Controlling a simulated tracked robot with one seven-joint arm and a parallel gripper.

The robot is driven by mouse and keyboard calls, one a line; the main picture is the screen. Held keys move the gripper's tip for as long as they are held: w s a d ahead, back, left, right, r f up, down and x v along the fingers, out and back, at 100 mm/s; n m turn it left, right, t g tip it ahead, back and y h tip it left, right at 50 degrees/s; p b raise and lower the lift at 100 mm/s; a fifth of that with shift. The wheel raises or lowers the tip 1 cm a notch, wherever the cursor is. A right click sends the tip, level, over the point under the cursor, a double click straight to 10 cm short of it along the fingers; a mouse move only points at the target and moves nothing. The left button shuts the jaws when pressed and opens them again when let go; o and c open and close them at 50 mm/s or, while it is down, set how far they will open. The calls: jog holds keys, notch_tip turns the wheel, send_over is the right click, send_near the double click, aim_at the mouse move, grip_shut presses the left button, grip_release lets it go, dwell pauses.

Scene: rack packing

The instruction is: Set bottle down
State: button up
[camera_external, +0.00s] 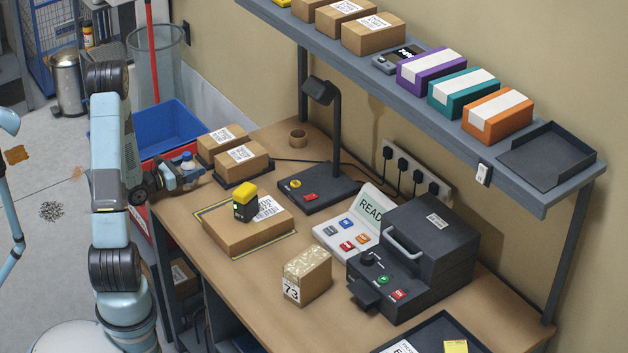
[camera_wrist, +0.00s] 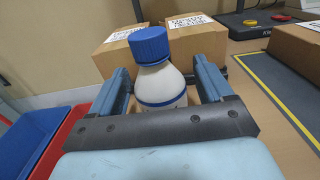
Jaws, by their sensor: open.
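A white bottle with a blue cap (camera_wrist: 160,84) stands upright between the fingers of my gripper (camera_wrist: 160,90) in the wrist view. The fingers are open, one on each side of the bottle, and a gap shows beside it. The bottle's lower part is hidden by the gripper body. In the external view, the bottle (camera_external: 187,162) shows small at the left end of the wooden table (camera_external: 215,275), with my gripper (camera_external: 185,175) around it. Whether its base touches the table cannot be seen.
Two cardboard boxes (camera_external: 240,157) stand just behind the bottle. A larger flat box (camera_external: 235,228) lies on a yellow-edged mat to the right. A blue bin (camera_external: 160,125) and a red bin (camera_wrist: 65,140) are beside the table. A black lamp (camera_external: 336,125) stands farther back.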

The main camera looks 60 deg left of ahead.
jog(key=shift+w, duration=0.4)
jog(key=c, duration=1.2)
jog(key=shift+r, duration=0.15)
